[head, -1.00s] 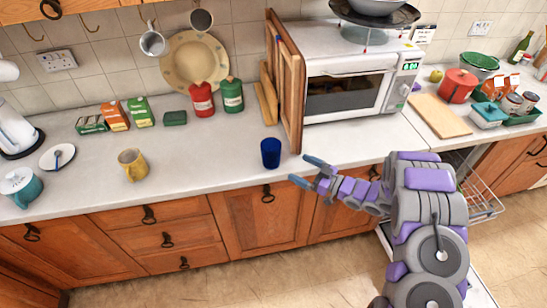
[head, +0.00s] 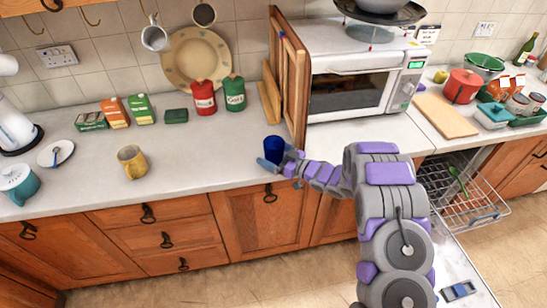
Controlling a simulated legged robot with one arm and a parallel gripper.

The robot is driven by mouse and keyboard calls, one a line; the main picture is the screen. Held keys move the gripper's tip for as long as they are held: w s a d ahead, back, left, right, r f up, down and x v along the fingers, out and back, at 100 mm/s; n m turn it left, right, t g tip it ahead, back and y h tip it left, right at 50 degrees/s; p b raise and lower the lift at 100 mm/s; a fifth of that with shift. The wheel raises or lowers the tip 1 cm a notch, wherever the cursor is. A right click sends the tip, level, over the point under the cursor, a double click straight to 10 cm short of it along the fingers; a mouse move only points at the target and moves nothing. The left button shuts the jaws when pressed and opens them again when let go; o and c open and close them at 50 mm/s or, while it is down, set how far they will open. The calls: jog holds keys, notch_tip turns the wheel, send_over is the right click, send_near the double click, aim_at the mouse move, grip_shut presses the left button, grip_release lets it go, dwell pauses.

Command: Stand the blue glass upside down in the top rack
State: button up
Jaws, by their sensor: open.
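The blue glass (head: 273,146) stands upright on the counter, left of the microwave and close to the counter's front edge. My gripper (head: 271,160) is open at the glass, with one blue fingertip in front of its lower part and the other by its right side. I cannot tell whether the fingers touch it. The wire rack (head: 478,212) of the dishwasher is pulled out at the right, beyond my arm. A green utensil (head: 458,180) stands in it.
A wooden board (head: 291,80) and the microwave (head: 350,80) stand just behind and right of the glass. A yellow mug (head: 131,162) stands at the left. The counter (head: 205,155) between mug and glass is clear.

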jog(key=shift+w+a, duration=0.35)
jog(key=shift+a, duration=0.25)
jog(key=shift+c, duration=0.2)
